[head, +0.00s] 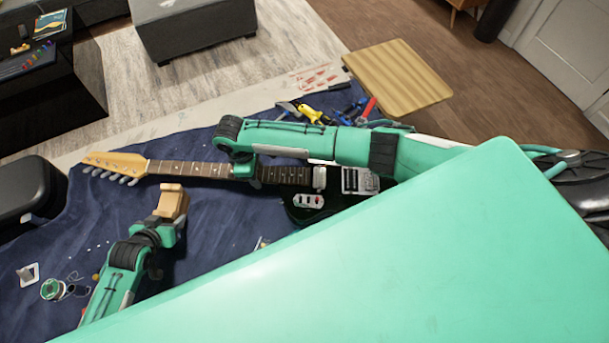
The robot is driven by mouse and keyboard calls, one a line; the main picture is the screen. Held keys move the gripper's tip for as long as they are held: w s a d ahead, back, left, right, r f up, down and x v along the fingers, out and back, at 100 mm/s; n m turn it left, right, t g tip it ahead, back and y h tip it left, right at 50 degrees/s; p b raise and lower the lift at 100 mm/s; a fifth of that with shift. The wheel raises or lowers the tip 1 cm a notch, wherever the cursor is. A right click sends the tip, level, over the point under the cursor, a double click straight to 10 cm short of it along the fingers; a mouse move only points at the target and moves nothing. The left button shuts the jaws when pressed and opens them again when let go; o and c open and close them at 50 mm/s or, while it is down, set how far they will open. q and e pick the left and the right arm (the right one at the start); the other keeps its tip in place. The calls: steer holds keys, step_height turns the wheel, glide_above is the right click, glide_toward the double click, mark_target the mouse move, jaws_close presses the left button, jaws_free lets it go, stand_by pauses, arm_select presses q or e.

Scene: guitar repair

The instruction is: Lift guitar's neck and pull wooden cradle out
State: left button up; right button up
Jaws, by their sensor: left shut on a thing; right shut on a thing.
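The guitar lies across the blue cloth, its light wooden headstock (112,161) at the left and its fretted neck (190,169) running right to the dark body (300,213). My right gripper (245,173) is shut on the neck near its middle, reaching over it from the right. My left gripper (166,222) is shut on the small wooden cradle (173,202), which is in front of the neck and appears apart from it. My own large green part hides much of the guitar body and the lower right. The height of the neck above the cloth is hard to tell.
A black case (28,195) stands at the left edge. A solder spool (51,289) and small parts lie at the lower left. Tools, including yellow-handled pliers (311,115), lie behind the guitar. A wooden board (397,77) is at the back right.

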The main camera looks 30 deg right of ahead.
steer(key=shift+w+f, duration=0.1)
steer(key=shift+f, duration=0.8)
stand_by(1.0)
arm_select(q)
steer(key=shift+s+r, duration=0.1)
arm_select(e)
steer(key=shift+d+f, duration=0.1)
steer(key=shift+f, duration=0.15)
steer(key=shift+s+f, duration=0.25)
steer(key=shift+s, duration=0.05)
steer(key=shift+s+f, duration=0.1)
steer(key=o, duration=1.5)
steer(key=shift+f, duration=0.1)
steer(key=shift+c, duration=0.2)
steer(key=shift+w, duration=0.25)
steer(key=shift+r, duration=0.2)
